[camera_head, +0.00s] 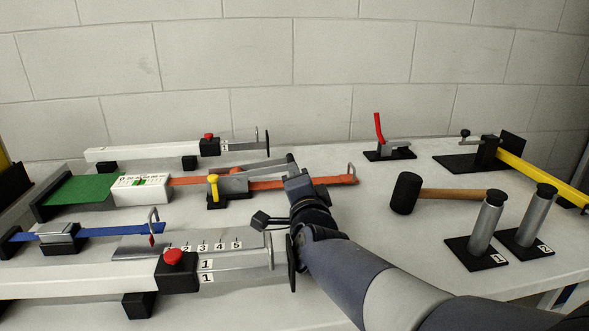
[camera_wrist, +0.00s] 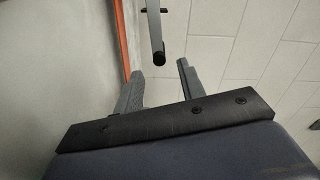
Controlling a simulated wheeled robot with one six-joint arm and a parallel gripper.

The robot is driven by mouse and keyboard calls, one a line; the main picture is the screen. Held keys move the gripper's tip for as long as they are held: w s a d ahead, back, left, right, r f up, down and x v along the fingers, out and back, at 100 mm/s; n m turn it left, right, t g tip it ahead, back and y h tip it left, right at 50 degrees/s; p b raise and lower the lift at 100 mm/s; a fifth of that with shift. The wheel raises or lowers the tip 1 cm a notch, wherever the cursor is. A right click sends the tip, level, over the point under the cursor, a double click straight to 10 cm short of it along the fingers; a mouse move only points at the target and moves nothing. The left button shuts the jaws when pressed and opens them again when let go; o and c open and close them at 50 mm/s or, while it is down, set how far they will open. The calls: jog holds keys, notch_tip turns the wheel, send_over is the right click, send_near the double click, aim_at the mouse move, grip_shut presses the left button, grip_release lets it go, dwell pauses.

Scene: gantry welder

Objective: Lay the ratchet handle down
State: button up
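The ratchet (camera_head: 228,187) sits on a black base on the table, with the orange strap (camera_head: 320,181) running through it and a yellow T-shaped piece at its front. A grey bar that looks like the ratchet handle (camera_head: 262,169) reaches right from it, tilted slightly up, toward my gripper (camera_head: 290,170). In the wrist view my gripper (camera_wrist: 159,70) is open, its two grey fingers apart. The handle's dark round end (camera_wrist: 160,56) shows between the fingertips or just beyond them; I cannot tell the depth. No finger visibly touches it. The orange strap also shows left in the wrist view (camera_wrist: 119,40).
A white rail with a red button (camera_head: 172,257) lies in front, left of my arm. A similar rail (camera_head: 150,150) lies behind the strap. A block wall closes the back.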

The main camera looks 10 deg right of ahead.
jog(key=shift+s, duration=0.8)
jog(key=shift+c, duration=0.2)
